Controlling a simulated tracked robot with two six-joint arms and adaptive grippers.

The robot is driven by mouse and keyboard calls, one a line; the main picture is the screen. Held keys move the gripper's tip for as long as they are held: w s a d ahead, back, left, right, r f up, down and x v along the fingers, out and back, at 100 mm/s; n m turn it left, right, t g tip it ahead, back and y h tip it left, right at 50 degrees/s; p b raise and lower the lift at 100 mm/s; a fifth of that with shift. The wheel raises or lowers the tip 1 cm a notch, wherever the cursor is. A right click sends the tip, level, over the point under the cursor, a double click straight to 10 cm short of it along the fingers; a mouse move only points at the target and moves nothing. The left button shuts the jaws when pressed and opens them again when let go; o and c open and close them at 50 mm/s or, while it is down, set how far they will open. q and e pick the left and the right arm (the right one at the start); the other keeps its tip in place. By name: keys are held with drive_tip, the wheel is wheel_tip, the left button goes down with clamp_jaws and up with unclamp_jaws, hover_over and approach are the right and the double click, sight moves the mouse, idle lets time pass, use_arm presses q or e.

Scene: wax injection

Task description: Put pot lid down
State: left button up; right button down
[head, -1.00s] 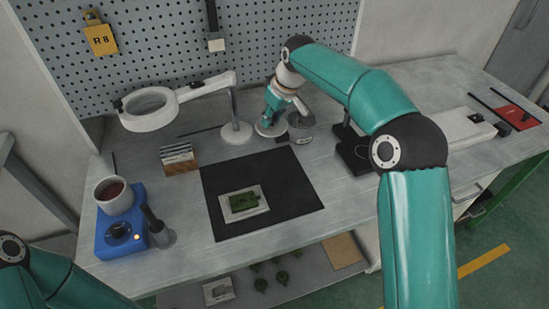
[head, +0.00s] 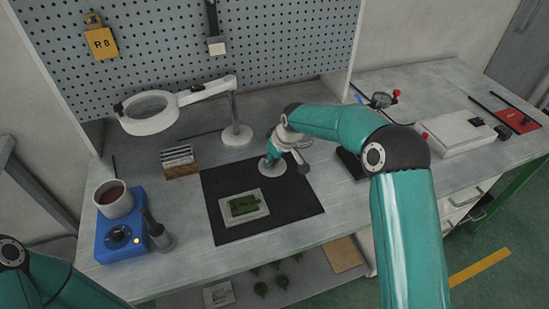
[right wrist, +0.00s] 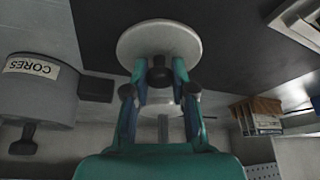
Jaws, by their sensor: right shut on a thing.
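The pot lid, a pale round disc (head: 273,171) with a black knob, is over the back right part of the black mat in the head view. In the right wrist view the disc (right wrist: 150,38) shows in full, its knob between my fingertips. My right gripper (head: 270,159) is shut on the knob; its fingers also show in the right wrist view (right wrist: 159,78). I cannot tell if the lid touches the mat. The pot (head: 114,200), with dark reddish wax inside, sits open on the blue heater (head: 122,240). My left gripper is out of view.
A grey CORES canister (right wrist: 38,92) stands close to the lid. The magnifier lamp's base (head: 237,136) is behind it. The mat (head: 222,177) bears a pale plate with a green piece (head: 243,205). A small rack (head: 180,162) stands left of the mat.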

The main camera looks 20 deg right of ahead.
drive_tip(key=c, duration=1)
unclamp_jaws()
drive_tip(key=shift+o, duration=0.2)
drive_tip(key=b+v, duration=0.1)
drive_tip(key=v, duration=1.1)
drive_tip(key=shift+s, duration=0.15)
